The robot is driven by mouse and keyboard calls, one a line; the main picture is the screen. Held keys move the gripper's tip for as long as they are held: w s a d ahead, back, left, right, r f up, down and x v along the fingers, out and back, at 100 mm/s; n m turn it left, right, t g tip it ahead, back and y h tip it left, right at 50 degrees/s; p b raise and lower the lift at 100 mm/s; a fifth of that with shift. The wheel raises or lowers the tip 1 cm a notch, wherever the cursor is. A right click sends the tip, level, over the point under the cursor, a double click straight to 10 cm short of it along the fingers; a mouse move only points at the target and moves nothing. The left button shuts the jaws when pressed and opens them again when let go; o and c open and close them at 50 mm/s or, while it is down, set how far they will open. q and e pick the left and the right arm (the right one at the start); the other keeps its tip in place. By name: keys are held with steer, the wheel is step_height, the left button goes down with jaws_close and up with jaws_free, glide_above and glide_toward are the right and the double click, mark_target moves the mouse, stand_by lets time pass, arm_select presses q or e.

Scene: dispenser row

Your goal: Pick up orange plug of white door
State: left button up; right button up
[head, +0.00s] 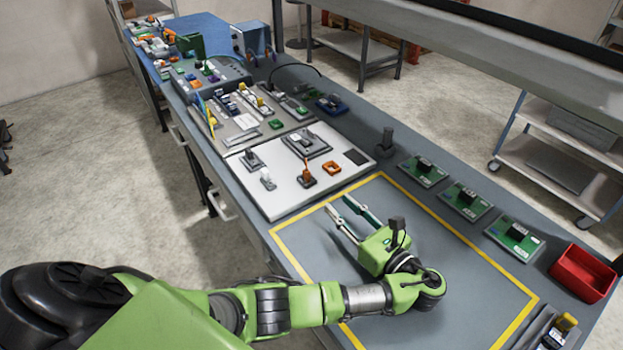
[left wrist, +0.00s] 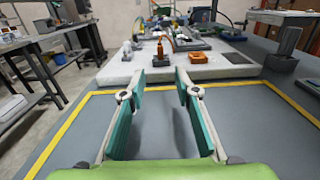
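The white door (head: 278,203) is a flat white panel lying on the bench, with small parts on it. An orange plug (head: 307,170) stands upright on a dark base near the panel's front edge; it also shows in the left wrist view (left wrist: 160,48). A square orange part (head: 331,167) sits just to its right and also shows in the left wrist view (left wrist: 198,57). My left gripper (head: 338,202) is open and empty, in front of the panel, fingers pointing at it. In the left wrist view, the plug shows beyond the gap between the fingertips (left wrist: 160,72). My right gripper is not in view.
A white lever-like part (head: 267,180) stands left of the plug. A dark upright part (head: 385,144) stands right of the panel. Several green boards (head: 465,202) and a red bin (head: 583,273) line the right edge. The yellow-outlined area (head: 460,290) is otherwise clear.

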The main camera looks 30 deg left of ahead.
arm_select(q)
glide_toward(309, 173)
steer(key=x, duration=0.4)
steer(key=shift+a+f, duration=0.25)
steer(key=shift+f, duration=0.05)
steer(key=shift+w+a+r, duration=0.1)
steer(key=shift+a+r, duration=0.05)
steer(key=shift+a, duration=0.1)
steer(key=x, duration=0.1)
steer(key=p+x, duration=0.1)
steer(key=x, duration=0.1)
steer(key=shift+w+a+r, duration=0.1)
steer(key=shift+a+r, duration=0.15)
steer(key=shift+w+a+f, duration=0.15)
steer(key=shift+w+a, duration=0.1)
steer(key=shift+a, duration=0.2)
steer(key=shift+d, duration=0.1)
jaws_close()
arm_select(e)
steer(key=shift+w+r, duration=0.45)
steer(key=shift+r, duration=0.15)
